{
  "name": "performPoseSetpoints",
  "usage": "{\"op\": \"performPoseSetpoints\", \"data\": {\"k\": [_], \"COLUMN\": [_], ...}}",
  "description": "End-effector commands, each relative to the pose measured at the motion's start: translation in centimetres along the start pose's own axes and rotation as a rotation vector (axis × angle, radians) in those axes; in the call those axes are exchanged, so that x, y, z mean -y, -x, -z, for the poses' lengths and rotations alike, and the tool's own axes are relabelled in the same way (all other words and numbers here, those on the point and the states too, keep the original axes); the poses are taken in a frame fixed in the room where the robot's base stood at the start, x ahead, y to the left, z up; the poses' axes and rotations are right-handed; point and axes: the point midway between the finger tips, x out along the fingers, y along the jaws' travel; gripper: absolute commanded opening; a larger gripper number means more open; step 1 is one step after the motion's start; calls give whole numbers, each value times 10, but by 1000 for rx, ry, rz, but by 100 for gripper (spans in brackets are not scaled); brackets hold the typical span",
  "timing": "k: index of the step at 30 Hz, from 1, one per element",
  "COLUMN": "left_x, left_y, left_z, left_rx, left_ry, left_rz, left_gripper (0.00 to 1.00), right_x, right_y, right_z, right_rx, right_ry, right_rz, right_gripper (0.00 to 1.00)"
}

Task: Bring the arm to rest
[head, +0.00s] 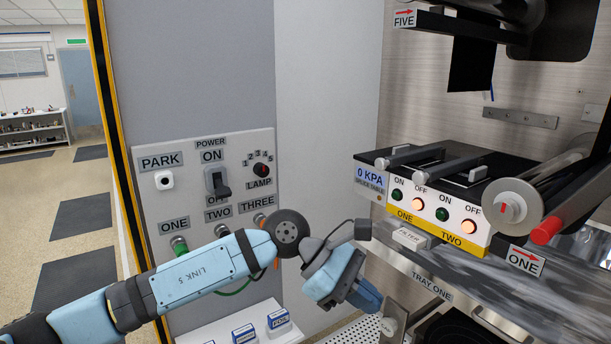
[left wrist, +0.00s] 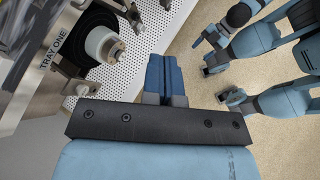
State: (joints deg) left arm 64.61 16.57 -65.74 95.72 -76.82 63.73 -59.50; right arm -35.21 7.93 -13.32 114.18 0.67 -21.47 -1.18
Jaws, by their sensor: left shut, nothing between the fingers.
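My left arm comes in from the left in the head view, in front of the switch panel (head: 215,150). My left gripper (head: 366,298) hangs to the right of the panel, near the front of the splice table, with its blue fingers pointing down and right. In the left wrist view the two blue fingers of the left gripper (left wrist: 165,78) lie side by side, shut, with nothing between them. The fingers stand in front of a white perforated plate (left wrist: 145,30).
The splice table (head: 425,205), with lit buttons, is just right of the wrist. A perforated shelf (head: 352,333) and a reel with a pale hub (left wrist: 103,44) are close to the gripper. Small labelled boxes (head: 262,330) stand below the panel. Bare floor (left wrist: 190,130) shows beyond the fingers.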

Motion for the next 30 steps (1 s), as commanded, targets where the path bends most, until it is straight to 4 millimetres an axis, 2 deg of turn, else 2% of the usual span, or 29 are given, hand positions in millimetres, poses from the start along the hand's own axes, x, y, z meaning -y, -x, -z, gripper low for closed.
{"op": "performPoseSetpoints", "data": {"k": [1,3,7,11,14,17,22,26,28,29,30], "left_x": [7,13,20,24,28,36,67,111,142,157,179], "left_y": [-10,-16,-16,-5,7,19,32,32,29,27,23], "left_z": [-6,-16,-25,-17,1,30,98,159,192,205,222], "left_rx": [122,292,595,886,1104,1316,1670,1939,2086,-2143,-2056], "left_ry": [93,232,511,811,1054,1301,1725,2048,2216,-2278,-2187], "left_rz": [-14,-39,-78,-110,-131,-150,-178,-203,-220,226,219], "left_gripper": [0,0,0,0,0,0,0,0,0,0,0], "right_x": [0,0,-1,-1,-1,-1,-1,-1,-1,-1,-1], "right_y": [2,4,7,10,12,14,18,22,23,24,25], "right_z": [3,5,8,12,16,20,26,31,34,35,36], "right_rx": [1,3,4,4,3,3,1,0,0,0,-1], "right_ry": [0,0,0,0,0,0,0,0,0,0,0], "right_rz": [-1,-1,-3,-4,-4,-4,-4,-5,-5,-5,-5], "right_gripper": [60,60,60,60,60,60,60,60,60,60,60]}}
